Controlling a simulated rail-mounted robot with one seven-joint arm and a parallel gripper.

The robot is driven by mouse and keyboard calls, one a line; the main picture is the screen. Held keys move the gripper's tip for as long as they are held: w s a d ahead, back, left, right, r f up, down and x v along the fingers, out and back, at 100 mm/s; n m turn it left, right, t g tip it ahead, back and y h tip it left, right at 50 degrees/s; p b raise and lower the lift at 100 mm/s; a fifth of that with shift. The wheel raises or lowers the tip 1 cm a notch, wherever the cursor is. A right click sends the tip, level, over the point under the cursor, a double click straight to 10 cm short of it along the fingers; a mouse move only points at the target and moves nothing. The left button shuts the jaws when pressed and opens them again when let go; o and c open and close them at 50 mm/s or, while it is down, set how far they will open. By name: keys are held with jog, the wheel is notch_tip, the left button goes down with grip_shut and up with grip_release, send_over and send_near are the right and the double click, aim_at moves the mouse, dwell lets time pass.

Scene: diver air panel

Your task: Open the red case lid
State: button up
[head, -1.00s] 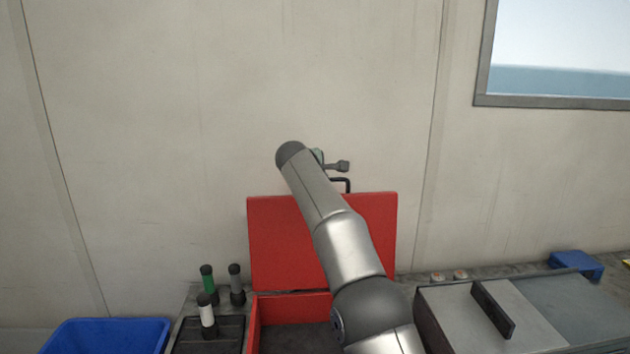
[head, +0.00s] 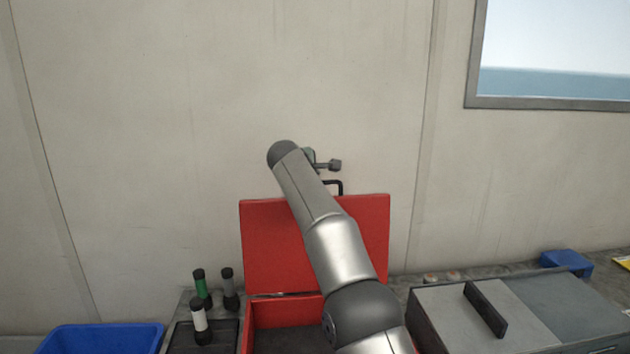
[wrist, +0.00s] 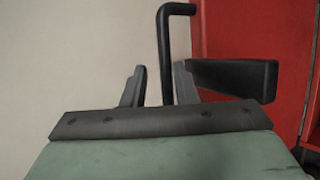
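The red case (head: 250,335) stands on the bench with its lid (head: 365,235) raised upright against the wall side. A black bar handle (head: 335,183) sticks up at the lid's top edge; in the wrist view the handle (wrist: 180,10) runs between the fingers. My gripper (wrist: 160,85) is open, its two fingers apart on either side of the handle, with a gap visible at the left finger. In the head view my arm crosses in front of the lid and hides part of it and the case interior.
A blue bin (head: 105,338) and a dark tray (head: 185,335) with several capped cylinders (head: 200,325) stand left of the case. A grey box with a black handle (head: 485,310) stands close on the right. A blue object (head: 566,262) lies farther right.

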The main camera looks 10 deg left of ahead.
jog(key=b+v, duration=0.4)
jog(key=v, duration=1.3)
jog(key=shift+b, duration=0.4)
jog(key=shift+s, duration=0.1)
jog(key=s+d+f+m+g, duration=0.25)
jog(key=s+d+f, duration=0.2)
jog(key=d, duration=0.35)
jog(key=s+d+f+m+g, duration=0.2)
jog(key=s+d+f+m, duration=0.1)
jog(key=d+f, duration=0.35)
jog(key=s+d+f+m+g, duration=0.2)
jog(key=s+d+f+m, duration=0.15)
jog(key=d, duration=0.55)
jog(key=s+d+f+m+g, duration=0.1)
jog(key=s+d+f+m, duration=0.2)
jog(key=s+f, duration=0.3)
jog(key=s+d+f+m+g+y, duration=0.1)
jog(key=s+d+f+m, duration=0.2)
jog(key=s+f, duration=0.4)
jog(key=s+d+f+m+g+y, duration=0.1)
jog(key=s+f, duration=0.6)
jog(key=s, duration=0.8)
jog(key=d+m+g, duration=0.1)
jog(key=d+m, duration=0.1)
jog(key=m, duration=0.1)
jog(key=shift+f, duration=0.2)
